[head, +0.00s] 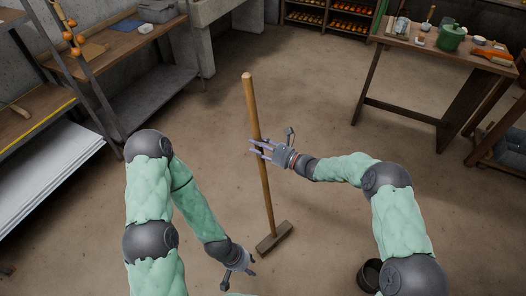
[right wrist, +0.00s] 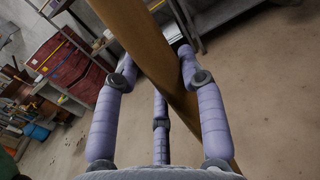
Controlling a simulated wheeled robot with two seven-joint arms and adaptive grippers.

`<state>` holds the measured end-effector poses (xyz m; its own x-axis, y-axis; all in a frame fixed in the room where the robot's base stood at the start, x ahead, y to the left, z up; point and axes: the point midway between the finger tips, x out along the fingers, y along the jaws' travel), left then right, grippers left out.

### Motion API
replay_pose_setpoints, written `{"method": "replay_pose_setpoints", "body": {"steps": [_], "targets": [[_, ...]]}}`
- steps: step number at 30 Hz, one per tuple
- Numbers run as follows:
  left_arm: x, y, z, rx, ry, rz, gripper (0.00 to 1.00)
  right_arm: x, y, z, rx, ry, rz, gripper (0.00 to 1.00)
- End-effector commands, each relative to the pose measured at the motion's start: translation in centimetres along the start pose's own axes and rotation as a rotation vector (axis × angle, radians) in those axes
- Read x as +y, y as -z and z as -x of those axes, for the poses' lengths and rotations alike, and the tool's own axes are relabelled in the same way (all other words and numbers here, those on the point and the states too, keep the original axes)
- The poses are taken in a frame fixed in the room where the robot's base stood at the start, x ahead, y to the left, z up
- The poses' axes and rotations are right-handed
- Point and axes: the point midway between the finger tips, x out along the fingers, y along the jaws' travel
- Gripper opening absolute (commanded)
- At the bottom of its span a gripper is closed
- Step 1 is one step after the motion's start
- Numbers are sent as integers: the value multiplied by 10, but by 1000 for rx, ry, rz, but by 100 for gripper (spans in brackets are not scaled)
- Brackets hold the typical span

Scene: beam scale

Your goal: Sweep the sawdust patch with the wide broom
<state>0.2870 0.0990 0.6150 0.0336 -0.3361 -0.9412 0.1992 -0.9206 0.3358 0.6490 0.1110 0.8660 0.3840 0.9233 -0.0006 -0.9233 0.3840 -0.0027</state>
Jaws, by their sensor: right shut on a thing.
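The wide broom (head: 258,125) stands nearly upright in the head view, its wooden handle leaning slightly and its broad brown head (head: 274,238) down at the floor. My right gripper (head: 257,147) is shut on the upper part of the handle. In the right wrist view the handle (right wrist: 165,70) runs diagonally between the fingers. My left gripper (head: 238,281) is low in the head view, left of the broom head and apart from it. Its fingers are spread with nothing between them. I cannot make out a distinct sawdust patch on the mottled brown floor.
A dark round bucket (head: 370,275) stands on the floor at lower right, near my right arm. A wooden table (head: 400,36) with a green pot (head: 451,38) is at upper right. Workbenches (head: 110,62) line the left. The floor (head: 290,85) behind the broom is clear.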

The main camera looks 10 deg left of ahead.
Motion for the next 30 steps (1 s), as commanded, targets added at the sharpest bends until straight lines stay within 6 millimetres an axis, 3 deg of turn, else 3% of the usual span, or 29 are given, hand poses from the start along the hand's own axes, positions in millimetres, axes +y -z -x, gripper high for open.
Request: {"method": "replay_pose_setpoints", "body": {"steps": [30], "targets": [[-16,2,-46,0,0,0,40,-28,-2,-89,-7,0,3,0]]}}
